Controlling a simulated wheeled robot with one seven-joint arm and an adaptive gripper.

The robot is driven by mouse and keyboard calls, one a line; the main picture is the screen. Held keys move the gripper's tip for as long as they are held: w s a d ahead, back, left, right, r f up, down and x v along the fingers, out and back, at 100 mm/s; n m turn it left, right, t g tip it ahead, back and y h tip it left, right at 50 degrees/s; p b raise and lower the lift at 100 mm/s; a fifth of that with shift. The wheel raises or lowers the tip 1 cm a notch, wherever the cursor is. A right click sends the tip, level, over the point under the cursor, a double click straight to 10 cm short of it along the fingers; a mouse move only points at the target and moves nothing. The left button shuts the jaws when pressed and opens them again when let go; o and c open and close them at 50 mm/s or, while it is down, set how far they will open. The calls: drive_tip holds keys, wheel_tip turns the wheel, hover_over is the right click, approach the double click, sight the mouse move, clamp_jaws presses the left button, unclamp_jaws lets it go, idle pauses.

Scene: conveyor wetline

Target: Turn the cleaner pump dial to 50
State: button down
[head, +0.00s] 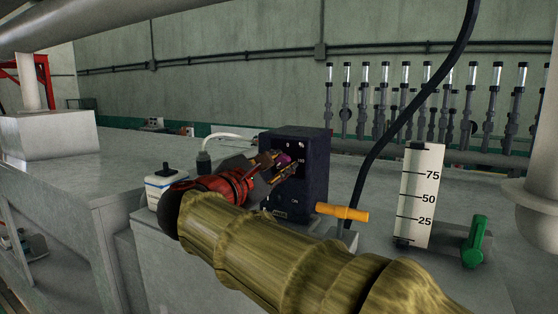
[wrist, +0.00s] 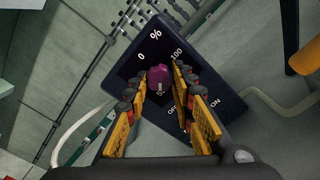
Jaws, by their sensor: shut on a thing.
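The cleaner pump dial is a purple knob (wrist: 160,76) on the face of a dark control box (head: 308,158). In the head view the knob (head: 284,159) shows just beyond my fingertips. My gripper (wrist: 161,84) is shut on the knob, with one yellow-and-black finger on each side of it. In the head view my gripper (head: 277,167) reaches the box's front from the left. The wrist view shows 0, % and 100 beyond the knob. A pale mark on the knob's near side points toward a partly hidden number, too small to read surely.
An orange lever (head: 342,212) sticks out right of the box. A white gauge marked 25, 50 and 75 (head: 420,195) and a green handle (head: 474,242) stand farther right. A white container (head: 166,184) stands left of the box. A black hose (head: 403,125) rises behind the lever.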

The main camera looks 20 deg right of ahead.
drive_tip(key=shift+f, duration=0.1)
idle(0.3)
drive_tip(key=c, duration=1.5)
unclamp_jaws()
drive_tip(key=shift+a, duration=0.1)
drive_tip(key=v, duration=1.1)
drive_tip(key=shift+s+a, duration=0.25)
drive_tip(key=shift+s, duration=0.05)
